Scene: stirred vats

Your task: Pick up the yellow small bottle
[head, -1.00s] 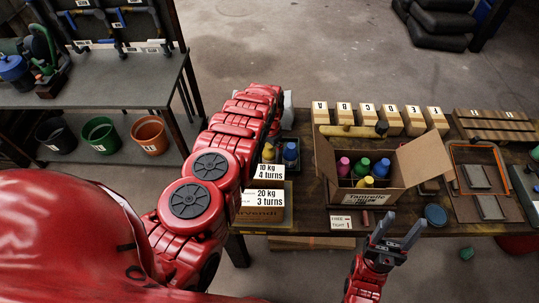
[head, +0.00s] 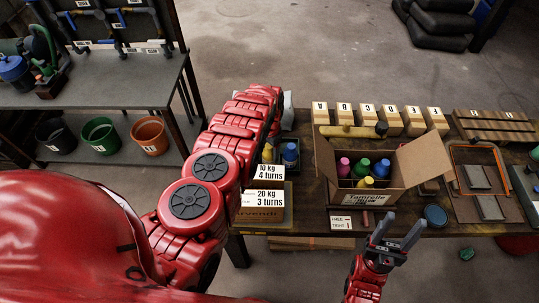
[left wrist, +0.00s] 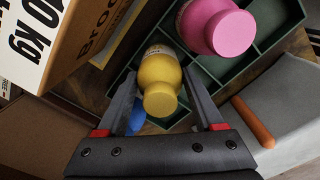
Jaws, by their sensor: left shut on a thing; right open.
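In the left wrist view my left gripper (left wrist: 160,82) is shut on the small yellow bottle (left wrist: 159,76), with one finger on each side of it. The bottle is at a divided green tray (left wrist: 262,52); I cannot tell whether it is clear of the tray floor. A pink bottle (left wrist: 218,27) stands close beside it. In the head view my left arm hides the left gripper; a yellow bottle (head: 268,153) shows next to a blue bottle (head: 291,153). My right gripper (head: 403,226) is open and empty in front of the table's edge.
An open cardboard box (head: 366,197) holds several coloured bottles, one of them yellow. Stacked weight-labelled boxes (head: 264,217) stand in front of the tray. Lettered wooden blocks (head: 391,122) line the table's back. A blue round lid (head: 435,214) lies near the front edge.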

